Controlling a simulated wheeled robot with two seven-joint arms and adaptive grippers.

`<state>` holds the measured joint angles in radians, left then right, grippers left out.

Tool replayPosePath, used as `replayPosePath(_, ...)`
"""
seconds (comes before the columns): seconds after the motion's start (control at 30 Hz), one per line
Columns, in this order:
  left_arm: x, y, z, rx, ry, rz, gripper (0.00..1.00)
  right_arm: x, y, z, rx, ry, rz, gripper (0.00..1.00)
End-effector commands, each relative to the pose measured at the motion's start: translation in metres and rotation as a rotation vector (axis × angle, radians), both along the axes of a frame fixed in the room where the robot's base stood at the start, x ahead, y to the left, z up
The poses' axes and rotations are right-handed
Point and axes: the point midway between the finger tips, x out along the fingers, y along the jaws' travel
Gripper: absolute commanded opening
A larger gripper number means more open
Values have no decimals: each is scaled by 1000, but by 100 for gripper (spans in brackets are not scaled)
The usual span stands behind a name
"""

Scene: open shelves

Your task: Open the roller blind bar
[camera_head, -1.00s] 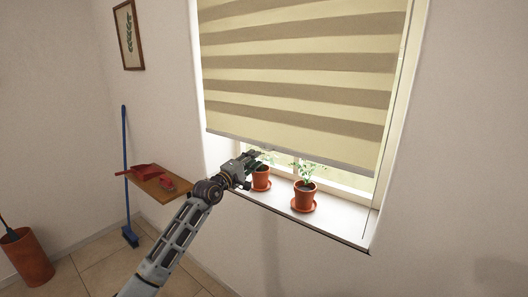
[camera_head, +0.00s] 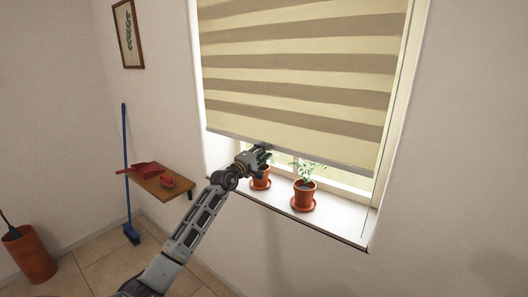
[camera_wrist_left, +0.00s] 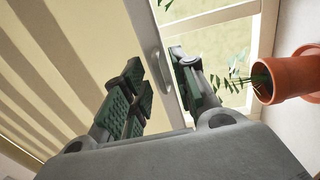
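The roller blind (camera_head: 300,70) is striped beige and brown and hangs over most of the window. Its pale bottom bar (camera_head: 320,161) runs across above the sill, lower at the right. My left gripper (camera_head: 265,153) is at the left part of this bar, in front of the left plant. In the left wrist view the gripper (camera_wrist_left: 165,88) is open, with green-padded fingers apart. The pale bar edge (camera_wrist_left: 142,30) runs down towards the gap between them. Contact with the bar cannot be told. My right gripper is not in view.
Two potted plants stand on the sill: the left pot (camera_head: 261,183) just below my gripper, the right pot (camera_head: 304,195) further along. A small wooden shelf (camera_head: 150,185) with red dustpan and brush is left of the window. A blue broom (camera_head: 126,170) leans nearby.

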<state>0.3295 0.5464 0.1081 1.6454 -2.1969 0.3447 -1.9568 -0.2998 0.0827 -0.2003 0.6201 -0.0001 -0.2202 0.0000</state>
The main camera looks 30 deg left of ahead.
Motion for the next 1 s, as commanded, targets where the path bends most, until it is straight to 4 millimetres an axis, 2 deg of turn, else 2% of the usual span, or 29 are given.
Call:
replayPosePath(0.4,3,0,0,-1,1,0,28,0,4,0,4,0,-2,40)
replayPosePath(0.63,3,0,0,-1,1,0,0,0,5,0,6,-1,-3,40)
replayPosePath(1.0,3,0,1,1,0,0,0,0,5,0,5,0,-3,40)
